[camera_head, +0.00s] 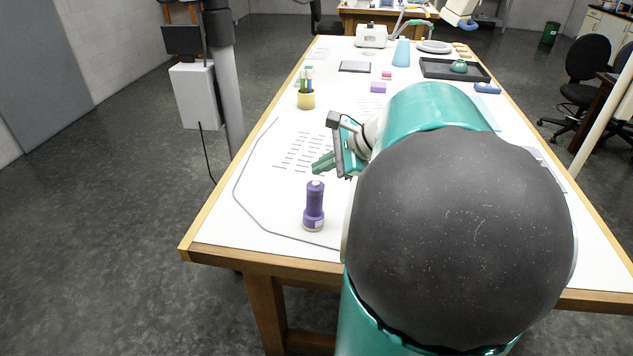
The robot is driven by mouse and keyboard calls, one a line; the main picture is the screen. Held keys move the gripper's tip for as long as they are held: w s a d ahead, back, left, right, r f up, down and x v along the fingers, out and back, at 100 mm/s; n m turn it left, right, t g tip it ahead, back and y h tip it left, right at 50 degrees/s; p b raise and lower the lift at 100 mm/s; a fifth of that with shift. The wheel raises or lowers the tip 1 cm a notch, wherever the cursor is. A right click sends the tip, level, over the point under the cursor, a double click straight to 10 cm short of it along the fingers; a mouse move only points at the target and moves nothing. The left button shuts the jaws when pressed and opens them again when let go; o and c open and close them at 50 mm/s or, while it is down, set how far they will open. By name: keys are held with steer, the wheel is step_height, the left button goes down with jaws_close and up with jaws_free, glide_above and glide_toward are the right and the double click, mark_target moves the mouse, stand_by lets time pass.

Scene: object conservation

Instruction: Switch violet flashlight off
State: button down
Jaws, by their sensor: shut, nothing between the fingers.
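The violet flashlight (314,208) stands upright on the white table top (215,228), near the front left part of the table. I cannot tell from this view whether its light is on. My gripper (318,165) is just above and beyond the flashlight in the picture, with its green fingers pointing left. The fingers are closed together, hold nothing and look apart from the flashlight. My teal and dark grey arm hides much of the table's right and middle.
A yellow cup (306,99) with green items stands behind at the left. A thin dark line curves around the flashlight on the table.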

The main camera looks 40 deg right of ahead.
steer(key=shift+d+r, duration=0.2)
steer(key=shift+r, duration=2.3)
